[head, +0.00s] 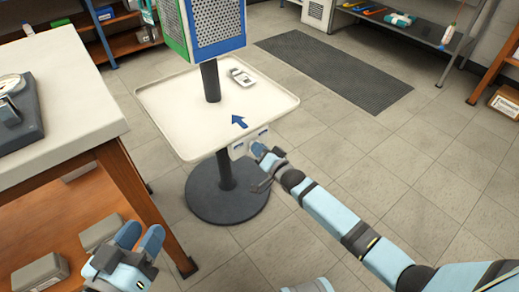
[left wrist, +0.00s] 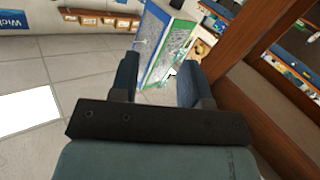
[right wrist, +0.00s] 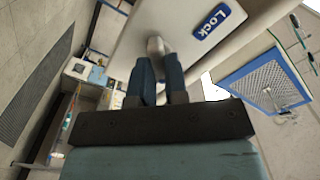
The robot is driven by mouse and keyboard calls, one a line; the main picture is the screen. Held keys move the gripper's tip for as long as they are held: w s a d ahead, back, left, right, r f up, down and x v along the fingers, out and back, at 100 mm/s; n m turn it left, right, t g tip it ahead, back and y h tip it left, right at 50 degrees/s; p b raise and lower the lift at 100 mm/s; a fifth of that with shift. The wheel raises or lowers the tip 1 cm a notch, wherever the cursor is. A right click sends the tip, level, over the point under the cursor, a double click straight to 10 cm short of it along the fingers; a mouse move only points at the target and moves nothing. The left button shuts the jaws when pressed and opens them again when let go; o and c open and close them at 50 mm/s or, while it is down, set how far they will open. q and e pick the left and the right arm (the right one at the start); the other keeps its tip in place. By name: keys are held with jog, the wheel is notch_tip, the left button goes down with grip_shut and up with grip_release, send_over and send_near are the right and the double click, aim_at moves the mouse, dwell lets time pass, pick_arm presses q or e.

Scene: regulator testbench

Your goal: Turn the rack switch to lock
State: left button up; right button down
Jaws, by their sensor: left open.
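The rack switch is a small grey knob (right wrist: 155,45) on a pale panel, with a blue "Lock" label (right wrist: 212,23) to its right in the right wrist view. In the head view the switch panel (head: 238,150) hangs at the front edge of the stand's tray. My right gripper (head: 258,149) is at this panel; its fingers (right wrist: 160,66) are close together with the knob between their tips. The fingers partly hide the knob, so its exact setting is unclear. My left gripper (head: 140,233) is open and empty, low beside the wooden bench.
The cream tray (head: 160,105) on a dark pole carries a handheld device (head: 241,77) and a blue arrow mark. A perforated green and blue box (head: 215,22) stands above it. A bench (head: 75,85) is at the left.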

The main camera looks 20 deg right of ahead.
pick_arm(q)
jog(key=shift+r, duration=0.1)
notch_tip(320, 180, up, 10)
jog(key=n+t+p, duration=0.1)
jog(key=t+p, duration=0.3)
jog(key=p, duration=0.3)
jog(key=shift+s+a, duration=0.15)
jog(key=shift+a, duration=0.2)
pick_arm(e)
jog(key=shift+s+a+n, duration=0.1)
jog(key=shift+a+n, duration=0.05)
jog(key=shift+n, duration=4.3)
jog(key=shift+a+n, duration=0.15)
jog(key=shift+n, duration=4.3)
jog(key=c, duration=1.1)
grip_release()
jog(key=shift+c, duration=0.2)
